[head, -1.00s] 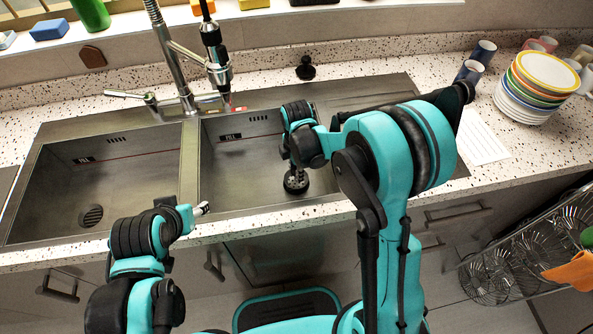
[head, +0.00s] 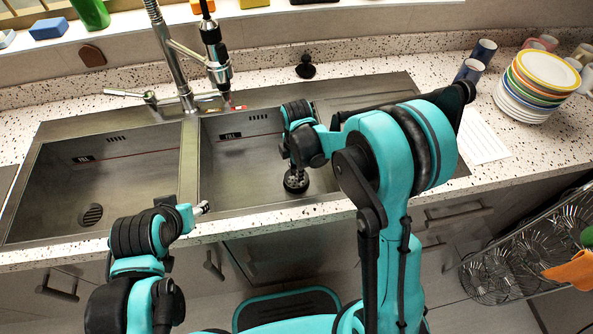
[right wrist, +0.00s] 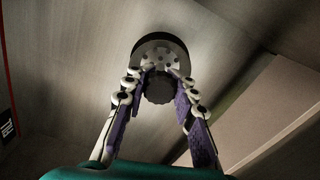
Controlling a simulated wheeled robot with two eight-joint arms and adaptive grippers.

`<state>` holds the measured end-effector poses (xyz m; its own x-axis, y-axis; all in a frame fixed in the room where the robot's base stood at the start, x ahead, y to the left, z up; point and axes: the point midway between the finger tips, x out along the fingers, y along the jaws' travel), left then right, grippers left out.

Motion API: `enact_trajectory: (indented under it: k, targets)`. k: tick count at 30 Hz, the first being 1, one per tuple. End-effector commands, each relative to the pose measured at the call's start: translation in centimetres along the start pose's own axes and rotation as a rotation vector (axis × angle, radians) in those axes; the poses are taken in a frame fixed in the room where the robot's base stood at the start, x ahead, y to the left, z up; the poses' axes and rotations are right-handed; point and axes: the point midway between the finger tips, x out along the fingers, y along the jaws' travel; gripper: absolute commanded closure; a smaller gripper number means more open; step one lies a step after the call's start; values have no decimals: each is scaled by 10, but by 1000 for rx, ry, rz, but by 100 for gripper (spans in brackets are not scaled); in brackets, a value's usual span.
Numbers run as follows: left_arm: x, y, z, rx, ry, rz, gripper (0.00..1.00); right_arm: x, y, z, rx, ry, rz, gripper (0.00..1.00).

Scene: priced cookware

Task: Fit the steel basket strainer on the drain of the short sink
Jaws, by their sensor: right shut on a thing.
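The steel basket strainer (head: 296,184), a round piece with a dark rim, is low in the right sink basin (head: 240,180). In the right wrist view its perforated steel face (right wrist: 160,52) and dark knob (right wrist: 159,88) show between my fingers. My right gripper (head: 295,164) is above it, shut on the knob (right wrist: 158,78). The strainer covers whatever is beneath it; I cannot tell whether it is seated in a drain. The left basin (head: 130,170) has an uncovered slotted drain (head: 91,215). My left gripper (head: 203,208) is over the front counter edge, its fingers too small to read.
A tall faucet (head: 180,75) with a black sprayer (head: 216,55) stands behind the divider. A black stopper (head: 305,68) is on the back counter. Stacked plates (head: 535,90) and mugs (head: 470,70) are at right. A wire rack (head: 500,265) is lower right.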

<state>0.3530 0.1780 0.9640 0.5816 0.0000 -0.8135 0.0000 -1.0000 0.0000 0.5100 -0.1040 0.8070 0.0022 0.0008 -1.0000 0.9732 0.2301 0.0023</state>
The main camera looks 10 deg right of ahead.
Motion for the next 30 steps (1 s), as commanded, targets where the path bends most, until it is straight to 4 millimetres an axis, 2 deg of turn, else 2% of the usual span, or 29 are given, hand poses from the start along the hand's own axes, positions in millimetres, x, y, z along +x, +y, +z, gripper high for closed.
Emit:
enact_trajectory:
  k: [12, 30]
  targets:
    - [13, 0, 9, 0, 0, 0, 48, 19, 0, 0, 0, 0, 0, 100]
    - [14, 0, 10, 0, 0, 0, 48, 19, 0, 0, 0, 0, 0, 100]
